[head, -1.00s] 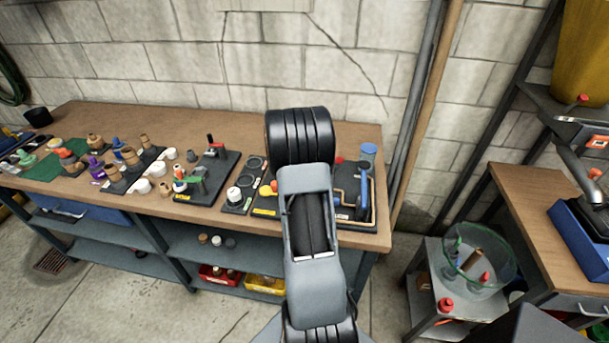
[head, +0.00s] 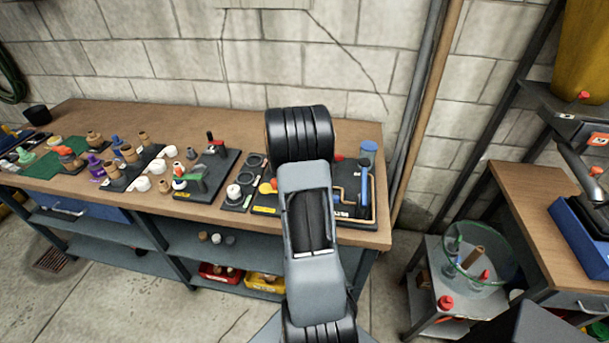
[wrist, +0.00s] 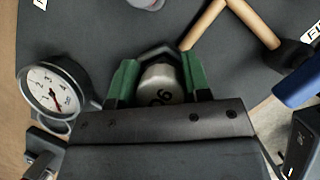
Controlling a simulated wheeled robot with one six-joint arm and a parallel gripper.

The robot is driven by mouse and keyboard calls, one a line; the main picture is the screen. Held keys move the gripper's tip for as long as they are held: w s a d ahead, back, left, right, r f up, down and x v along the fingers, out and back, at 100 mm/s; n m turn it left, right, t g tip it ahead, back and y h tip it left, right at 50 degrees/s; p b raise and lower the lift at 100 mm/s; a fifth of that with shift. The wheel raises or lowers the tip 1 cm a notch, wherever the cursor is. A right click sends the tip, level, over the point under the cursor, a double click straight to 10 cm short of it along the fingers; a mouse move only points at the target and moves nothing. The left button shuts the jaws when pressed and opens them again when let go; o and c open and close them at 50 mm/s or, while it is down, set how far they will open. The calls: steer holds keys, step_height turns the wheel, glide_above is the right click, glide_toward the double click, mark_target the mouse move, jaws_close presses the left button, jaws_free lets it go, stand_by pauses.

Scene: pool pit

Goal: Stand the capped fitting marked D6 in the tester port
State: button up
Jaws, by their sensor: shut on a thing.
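In the wrist view my gripper (wrist: 160,82) has its two green-padded fingers shut on a pale capped fitting (wrist: 160,84). Dark marking on its cap reads like D6 turned upside down. The fitting's lower part is hidden by the gripper. A dark angular rim shows just beyond the fitting; I cannot tell whether it is the port or whether the fitting sits in it. The dark tester plate (wrist: 90,45) lies below. In the head view my arm hides the gripper and part of the tester plate (head: 352,219).
A round dial gauge (wrist: 53,91) stands left of my gripper in the wrist view. A tan pipe (wrist: 205,22) and a blue part (wrist: 298,84) lie at right.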

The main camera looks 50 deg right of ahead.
stand_by(0.4)
steer(key=o, duration=1.5)
steer(key=shift+r, duration=0.2)
steer(key=shift+r+p, duration=3.7)
steer(key=shift+r, duration=0.15)
